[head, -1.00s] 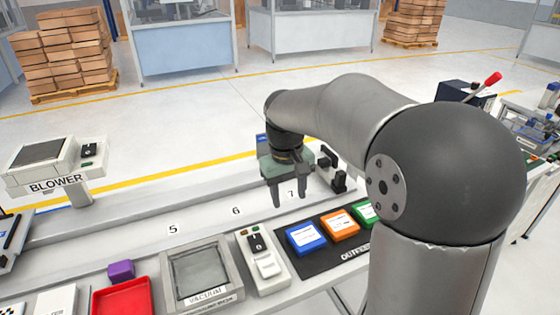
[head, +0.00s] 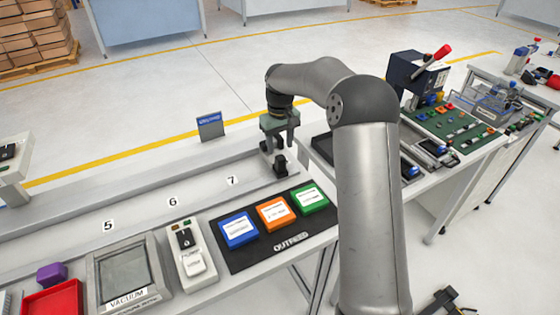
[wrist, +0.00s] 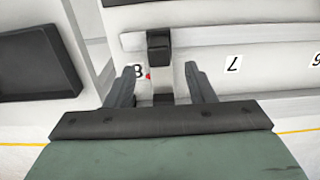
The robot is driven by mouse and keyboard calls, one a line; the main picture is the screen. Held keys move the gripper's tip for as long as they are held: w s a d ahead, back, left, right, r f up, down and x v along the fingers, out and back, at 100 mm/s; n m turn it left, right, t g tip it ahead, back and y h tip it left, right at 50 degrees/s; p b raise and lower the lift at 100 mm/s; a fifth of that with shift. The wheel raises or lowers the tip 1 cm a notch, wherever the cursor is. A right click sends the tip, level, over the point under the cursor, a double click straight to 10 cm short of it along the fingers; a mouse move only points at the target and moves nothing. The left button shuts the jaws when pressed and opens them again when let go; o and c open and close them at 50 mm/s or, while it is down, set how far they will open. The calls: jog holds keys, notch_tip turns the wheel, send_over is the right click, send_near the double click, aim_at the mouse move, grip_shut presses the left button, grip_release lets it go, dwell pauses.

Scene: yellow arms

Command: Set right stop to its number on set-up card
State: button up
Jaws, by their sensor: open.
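The right stop is a black block (head: 280,166) at the right end of the numbered rail, right of the 7 (head: 233,181). In the wrist view its black knob (wrist: 159,46) and paler body stand at the 8 (wrist: 138,71), with a small red mark beside that number. My gripper (wrist: 160,70) is open, with one finger on each side of the stop's body in that view; I cannot tell whether they touch it. In the head view my gripper (head: 279,146) is directly above and around the stop, its fingertips partly hidden. No number on a set-up card is readable.
A small blue-topped panel (head: 210,125) stands behind the rail. Blue, orange (head: 274,213) and green boxes sit on the black outfeed mat in front. A second bench with a green board (head: 455,128) lies right. The rail along 5 to 7 is clear.

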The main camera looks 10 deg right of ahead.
aim_at(280, 157)
notch_tip(280, 157, down, 8)
jog(key=shift+d+f+p, duration=0.1)
jog(key=shift+p, duration=0.45)
jog(key=shift+c, duration=0.3)
grip_shut()
